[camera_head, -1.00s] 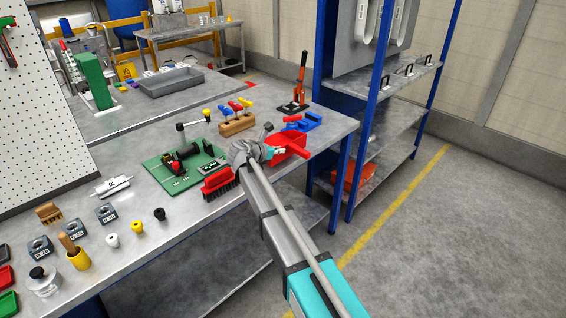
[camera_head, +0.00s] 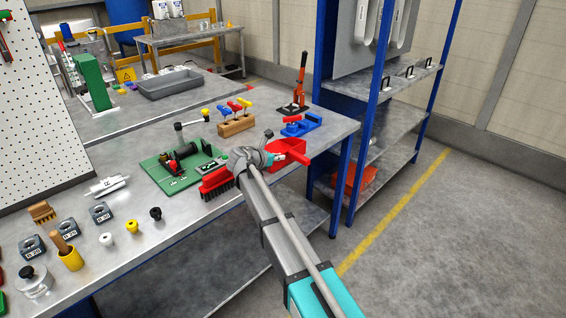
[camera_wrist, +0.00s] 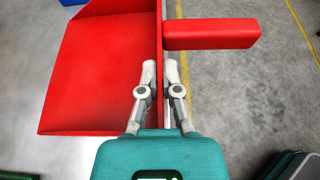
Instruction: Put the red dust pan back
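The red dust pan (camera_head: 287,148) is at the right end of the workbench, its handle pointing toward the aisle. In the wrist view its broad red tray (camera_wrist: 100,70) fills the left and its handle (camera_wrist: 210,34) reaches right, over the floor. My gripper (camera_wrist: 160,72) has one finger on each side of the pan's thin upright wall. The fingertips are close together and look shut on that wall. In the head view my gripper (camera_head: 284,157) partly covers the pan. I cannot tell whether the pan touches the bench.
A red brush (camera_head: 217,182) and a green board (camera_head: 180,168) lie left of my gripper. A blue clamp (camera_head: 302,125), a screwdriver block (camera_head: 236,125) and an orange-handled press (camera_head: 300,85) stand behind. A blue-framed shelf (camera_head: 375,110) rises at right. The floor aisle is clear.

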